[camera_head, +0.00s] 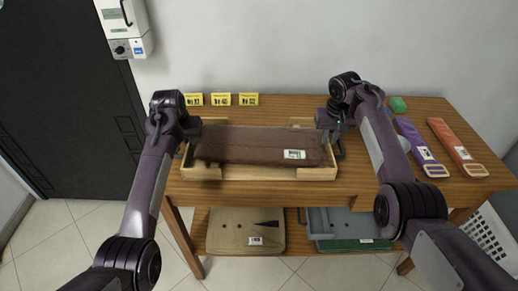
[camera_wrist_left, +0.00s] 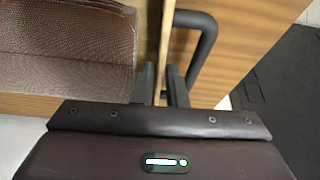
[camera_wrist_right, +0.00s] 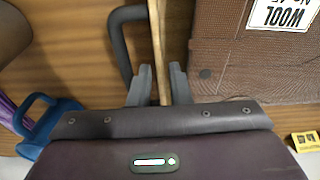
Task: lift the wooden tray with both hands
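The wooden tray (camera_head: 262,173) is a shallow, pale box with a dark grey handle at each end; the left handle (camera_wrist_left: 208,50) and right handle (camera_wrist_right: 122,45) show in the wrist views. It appears to rest on the table. A folded brown garment (camera_head: 250,144) with a white label lies in it. My left gripper (camera_wrist_left: 161,85) has its fingers on both sides of the left end wall and looks shut on it. My right gripper (camera_wrist_right: 160,85) straddles the right end wall, its fingers close against it. The head view hides the fingertips' contact.
The wooden table (camera_head: 390,185) stands against a wall. Purple (camera_head: 420,150) and orange (camera_head: 455,146) items and a green one (camera_head: 397,104) lie to the right. A beige case (camera_head: 232,231) and a grey bin (camera_head: 345,222) are on the lower shelf.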

